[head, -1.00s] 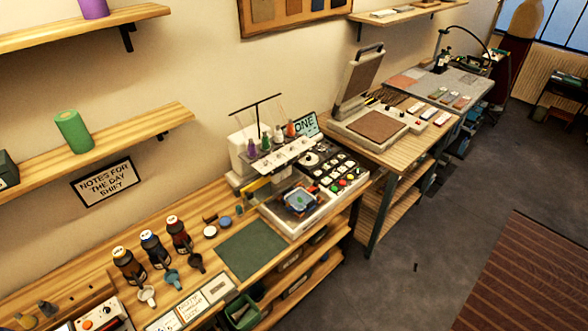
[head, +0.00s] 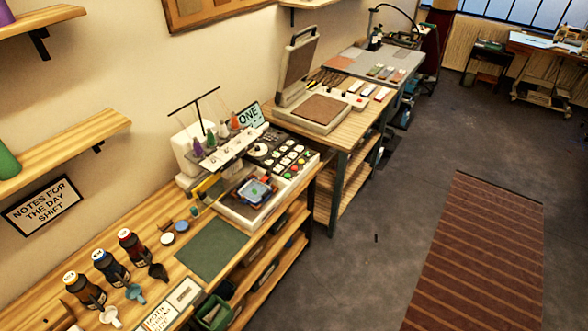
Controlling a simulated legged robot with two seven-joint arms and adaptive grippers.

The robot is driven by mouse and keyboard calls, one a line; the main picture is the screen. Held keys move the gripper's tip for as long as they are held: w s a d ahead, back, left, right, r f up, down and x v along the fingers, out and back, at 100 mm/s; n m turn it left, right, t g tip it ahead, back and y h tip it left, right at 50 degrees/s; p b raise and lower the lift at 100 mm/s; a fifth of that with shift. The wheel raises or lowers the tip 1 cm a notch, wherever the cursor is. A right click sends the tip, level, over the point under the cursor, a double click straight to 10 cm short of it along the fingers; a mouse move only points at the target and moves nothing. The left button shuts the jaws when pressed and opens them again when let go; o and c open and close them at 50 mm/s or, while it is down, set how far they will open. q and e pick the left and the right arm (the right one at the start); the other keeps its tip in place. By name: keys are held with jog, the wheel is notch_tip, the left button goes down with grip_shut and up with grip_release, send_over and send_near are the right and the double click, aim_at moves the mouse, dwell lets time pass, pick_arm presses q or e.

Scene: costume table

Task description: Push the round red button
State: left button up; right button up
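A dark control panel (head: 283,156) with rows of pale, green and red buttons sits on the wooden bench beside a white embroidery machine (head: 190,155). A small red button (head: 294,168) shows near its front right edge. Another small red spot, possibly a button, is on the front of the open heat press (head: 318,112) farther back. Both are too small for me to tell their shape surely. Neither of my grippers is in view, and nothing of mine touches the panel or the press.
A green mat (head: 211,249), several dark bottles and a blue item in a pale tray (head: 240,210) lie on the near bench. A green bin (head: 213,314) sits below. The grey floor (head: 380,230) right of the benches is clear, with a striped brown rug (head: 480,255).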

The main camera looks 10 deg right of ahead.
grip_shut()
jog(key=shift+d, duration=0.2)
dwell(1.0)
